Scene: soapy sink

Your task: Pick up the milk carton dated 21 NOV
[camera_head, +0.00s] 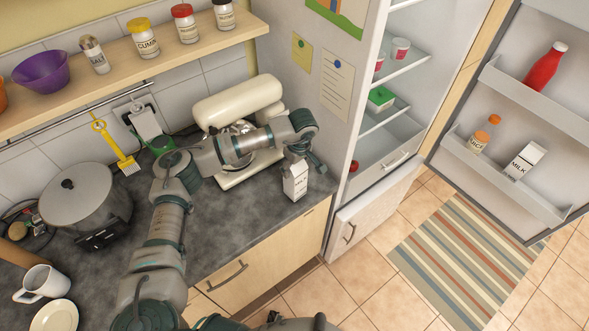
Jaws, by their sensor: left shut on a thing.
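My left gripper (299,160) is shut on the top of a white milk carton (296,183) at the right end of the counter. The carton is upright, with dark lettering on its side; its date is too small to read. I cannot tell whether its base touches the counter. A second milk carton (527,161), marked MILK, stands tilted in the picture in the open fridge door's lower shelf. Its date is not readable either. Grey and dark parts of my own body show at the bottom edge; whether they include my right gripper's fingers is unclear.
A cream stand mixer (240,103) stands behind my left forearm. A big pot (85,205) and a white mug (42,283) are at the left. The fridge (345,120) is open beside the counter's right end. A striped rug (465,255) lies on the floor.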

